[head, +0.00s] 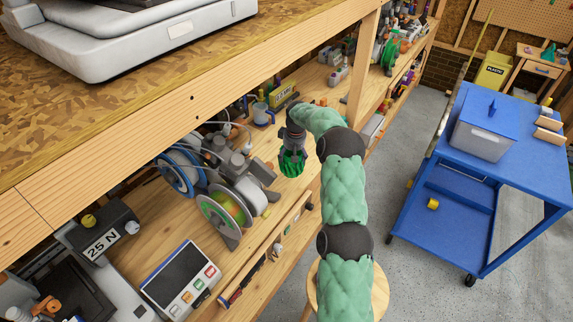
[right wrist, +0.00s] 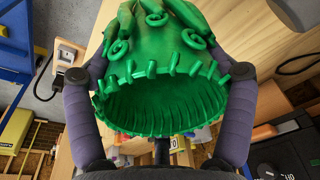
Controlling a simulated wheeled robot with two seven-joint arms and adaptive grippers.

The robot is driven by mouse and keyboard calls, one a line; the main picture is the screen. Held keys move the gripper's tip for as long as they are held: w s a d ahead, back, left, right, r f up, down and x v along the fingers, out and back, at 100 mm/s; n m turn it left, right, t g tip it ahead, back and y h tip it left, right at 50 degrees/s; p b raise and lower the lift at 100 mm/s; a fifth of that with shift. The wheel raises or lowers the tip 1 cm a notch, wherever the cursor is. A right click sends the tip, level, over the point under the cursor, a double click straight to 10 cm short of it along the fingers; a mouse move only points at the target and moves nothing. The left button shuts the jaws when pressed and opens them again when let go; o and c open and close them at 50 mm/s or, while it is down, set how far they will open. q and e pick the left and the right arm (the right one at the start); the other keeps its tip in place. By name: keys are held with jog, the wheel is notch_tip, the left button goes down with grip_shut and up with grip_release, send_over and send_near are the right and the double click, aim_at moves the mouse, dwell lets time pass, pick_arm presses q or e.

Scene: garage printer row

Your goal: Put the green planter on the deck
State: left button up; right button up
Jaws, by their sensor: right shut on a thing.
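The green planter (head: 291,163) is at the end of my right arm, over the wooden lower shelf of the bench. My right gripper (head: 293,142) is shut on it. In the right wrist view the planter (right wrist: 160,75) fills the middle, its open rim and dark hollow facing the camera. One purple-grey finger lies along each side of it. I cannot tell whether it touches the shelf. No surface is marked as the deck; the wooden shelf (head: 262,270) and the blue cart's top (head: 508,112) are both flat surfaces in view. My left gripper is not in view.
Filament spools (head: 222,215) and grey machinery stand left of the planter. A control panel with a screen (head: 180,278) is nearer. The upper bench top (head: 140,105) overhangs the shelf. A clear bin with a blue lid (head: 484,130) stands on the cart. A round stool (head: 378,290) is below.

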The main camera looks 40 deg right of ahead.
jog(key=shift+w+a+f, duration=0.2)
jog(key=shift+w+f, duration=0.4)
jog(key=shift+f, duration=0.1)
jog(key=shift+w+a+f, duration=0.15)
jog(key=shift+w+f, duration=0.4)
jog(key=shift+f, duration=0.15)
jog(key=shift+w+f, duration=0.1)
jog(key=shift+f, duration=1.55)
jog(key=shift+f+b, duration=0.2)
jog(key=shift+b, duration=0.15)
jog(key=o, duration=1)
jog(key=shift+o, duration=0.2)
jog(key=shift+r, duration=0.1)
jog(key=shift+r, duration=0.1)
notch_tip(320, 180, up, 12)
jog(key=s+p, duration=0.1)
jog(key=shift+s+a, duration=0.2)
jog(key=shift+s, duration=0.15)
